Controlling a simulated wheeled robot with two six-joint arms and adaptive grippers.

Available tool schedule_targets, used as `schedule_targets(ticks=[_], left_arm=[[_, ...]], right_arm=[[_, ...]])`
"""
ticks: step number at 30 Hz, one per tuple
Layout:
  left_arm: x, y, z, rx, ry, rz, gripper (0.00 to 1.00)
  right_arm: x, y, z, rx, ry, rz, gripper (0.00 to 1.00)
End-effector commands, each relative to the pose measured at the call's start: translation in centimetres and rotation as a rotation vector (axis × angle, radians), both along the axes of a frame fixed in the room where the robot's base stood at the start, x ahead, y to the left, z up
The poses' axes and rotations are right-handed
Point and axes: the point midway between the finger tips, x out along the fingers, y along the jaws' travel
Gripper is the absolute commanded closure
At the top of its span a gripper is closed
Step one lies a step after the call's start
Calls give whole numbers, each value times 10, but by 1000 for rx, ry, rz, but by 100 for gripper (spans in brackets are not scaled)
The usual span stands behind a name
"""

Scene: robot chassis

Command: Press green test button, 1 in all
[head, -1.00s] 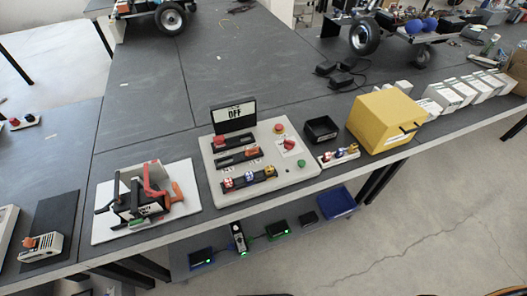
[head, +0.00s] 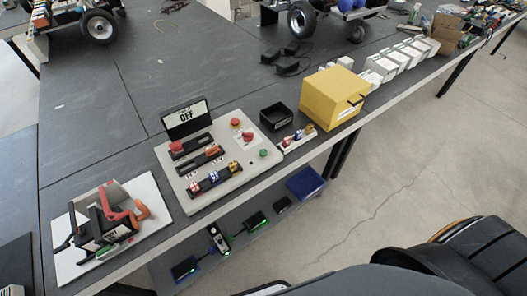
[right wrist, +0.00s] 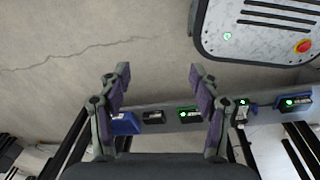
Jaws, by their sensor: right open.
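The green test button (head: 263,153) is a small round button at the lower right corner of a light grey control panel (head: 185,208) on the dark workbench. The panel's upright display reads OFF. Nothing touches or covers the button in the head view. My right gripper (right wrist: 157,78) shows in the right wrist view, its two fingers wide apart and nothing between them. It is over the floor and the low shelf, away from the panel, which is not visible there. My left gripper is not in view.
Red buttons (head: 235,122) and switch rows share the panel. A black tray (head: 277,117), a yellow box (head: 331,97) and a small block of coloured parts (head: 297,137) stand right of it. A clamp fixture (head: 105,220) is left. A low shelf holds a blue bin (head: 305,183).

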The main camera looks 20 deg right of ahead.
Motion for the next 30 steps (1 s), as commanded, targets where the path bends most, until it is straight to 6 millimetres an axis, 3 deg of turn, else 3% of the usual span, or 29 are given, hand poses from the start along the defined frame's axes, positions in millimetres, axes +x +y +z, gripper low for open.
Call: schedule_targets(ticks=[2,13,30], left_arm=[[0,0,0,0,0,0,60],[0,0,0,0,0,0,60],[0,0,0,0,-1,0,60]], right_arm=[[0,0,0,0,0,0,50],[0,0,0,0,-1,0,100],[1,0,0,0,-1,0,100]])
